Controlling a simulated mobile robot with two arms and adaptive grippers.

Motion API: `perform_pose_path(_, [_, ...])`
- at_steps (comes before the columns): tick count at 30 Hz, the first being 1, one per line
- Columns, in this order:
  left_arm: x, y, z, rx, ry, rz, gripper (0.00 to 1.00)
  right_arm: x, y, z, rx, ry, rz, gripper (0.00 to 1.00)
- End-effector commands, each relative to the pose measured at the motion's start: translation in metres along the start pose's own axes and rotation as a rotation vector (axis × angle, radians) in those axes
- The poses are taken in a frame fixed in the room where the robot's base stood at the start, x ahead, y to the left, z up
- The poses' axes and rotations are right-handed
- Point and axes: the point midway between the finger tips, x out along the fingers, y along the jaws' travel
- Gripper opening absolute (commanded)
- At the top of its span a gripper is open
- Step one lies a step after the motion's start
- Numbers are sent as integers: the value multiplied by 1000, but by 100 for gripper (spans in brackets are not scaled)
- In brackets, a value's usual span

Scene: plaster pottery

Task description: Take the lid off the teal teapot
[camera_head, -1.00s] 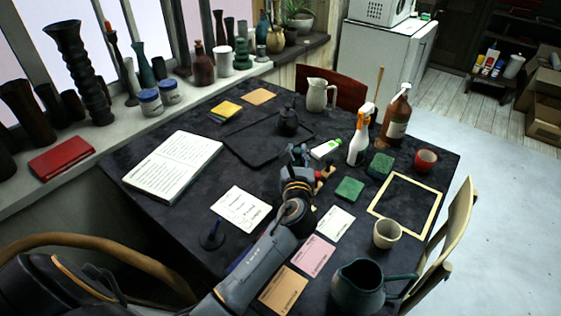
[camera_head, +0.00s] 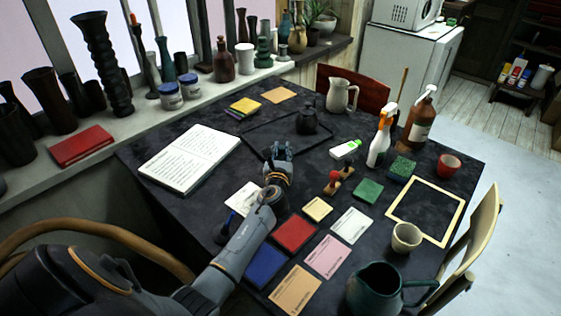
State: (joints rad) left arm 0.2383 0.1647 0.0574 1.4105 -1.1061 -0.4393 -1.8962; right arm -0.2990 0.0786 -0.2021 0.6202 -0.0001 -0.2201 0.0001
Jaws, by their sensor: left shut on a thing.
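The teal teapot (camera_head: 372,292) stands at the table's near right corner, cut off by the bottom edge. Its mouth is open and dark, with no lid on it, and its handle points right. My left gripper (camera_head: 282,149) is over the middle of the table, near the front edge of the dark tray, well away from the teapot. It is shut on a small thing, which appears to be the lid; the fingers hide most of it. My right gripper is out of view.
A spray bottle (camera_head: 381,138), brown bottle (camera_head: 420,118), cream cup (camera_head: 406,237) and red cup (camera_head: 448,165) fill the right side. An open book (camera_head: 190,158) lies left. Coloured cards lie near the front.

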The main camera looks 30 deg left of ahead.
Motion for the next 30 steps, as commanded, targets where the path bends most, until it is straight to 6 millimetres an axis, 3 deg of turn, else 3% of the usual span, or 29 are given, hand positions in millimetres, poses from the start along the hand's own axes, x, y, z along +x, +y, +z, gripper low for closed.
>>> perform_pose_path(3, [5, 4, -22, -2, 4, 0, 0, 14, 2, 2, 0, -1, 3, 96])
perform_pose_path(7, [6, 4, -37, -1, 2, 0, 0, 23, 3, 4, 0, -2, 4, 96])
perform_pose_path(24, [6, 4, -45, 1, 0, 0, 0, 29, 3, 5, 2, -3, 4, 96])
perform_pose_path(25, [6, 4, -45, 0, 1, 0, 24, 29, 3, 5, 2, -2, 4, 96])
perform_pose_path(28, [6, 4, -44, 0, 1, 0, 44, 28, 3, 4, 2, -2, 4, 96])
perform_pose_path(30, [6, 4, -44, 0, 1, 0, 44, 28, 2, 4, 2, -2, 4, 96])
